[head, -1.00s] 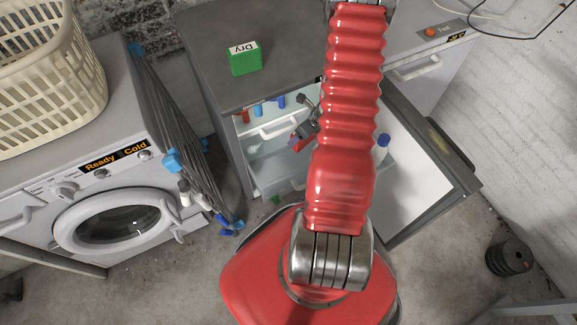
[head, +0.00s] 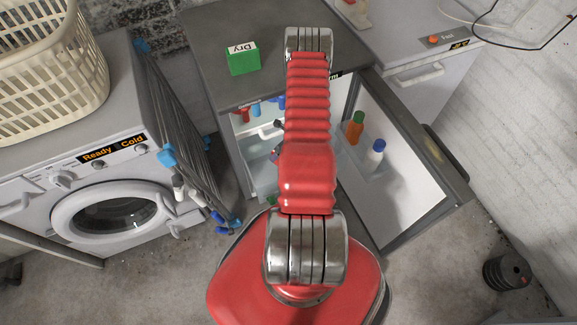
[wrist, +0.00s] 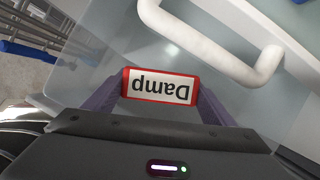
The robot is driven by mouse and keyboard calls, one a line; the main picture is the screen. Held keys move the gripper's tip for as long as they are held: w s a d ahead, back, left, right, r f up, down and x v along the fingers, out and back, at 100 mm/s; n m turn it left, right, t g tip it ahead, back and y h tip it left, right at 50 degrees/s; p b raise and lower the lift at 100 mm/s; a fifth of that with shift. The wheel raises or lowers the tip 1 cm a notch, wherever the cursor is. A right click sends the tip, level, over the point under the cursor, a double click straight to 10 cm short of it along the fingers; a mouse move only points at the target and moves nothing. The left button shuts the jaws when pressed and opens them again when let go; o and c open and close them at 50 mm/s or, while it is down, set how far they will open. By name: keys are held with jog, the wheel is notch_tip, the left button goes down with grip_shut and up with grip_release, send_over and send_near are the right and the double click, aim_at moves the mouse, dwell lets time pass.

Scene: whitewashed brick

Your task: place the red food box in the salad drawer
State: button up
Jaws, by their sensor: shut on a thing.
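The red food box (wrist: 160,87) has a white label reading "Damp", upside down in the wrist view. My gripper (wrist: 162,95) is shut on it, with a purple finger at each end. In the head view my red arm hides the box and nearly all of the gripper. The salad drawer (wrist: 90,75) looks like the clear bin below the box in the wrist view. A white bar handle (wrist: 225,50) lies just beyond the box. I cannot tell whether the box is inside the drawer or above it.
The fridge (head: 215,95) stands open, its door (head: 425,190) swung right with an orange bottle (head: 354,128) and a white bottle (head: 375,155). A green "Dry" box (head: 243,60) sits on top. A folded drying rack (head: 180,120) and a washing machine (head: 110,215) are left.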

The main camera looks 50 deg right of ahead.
jog(key=shift+s, duration=0.1)
jog(key=shift+f, duration=2.95)
jog(key=shift+f, duration=2.1)
jog(key=o, duration=1.4)
jog(key=shift+f, duration=0.1)
jog(key=shift+c, duration=0.2)
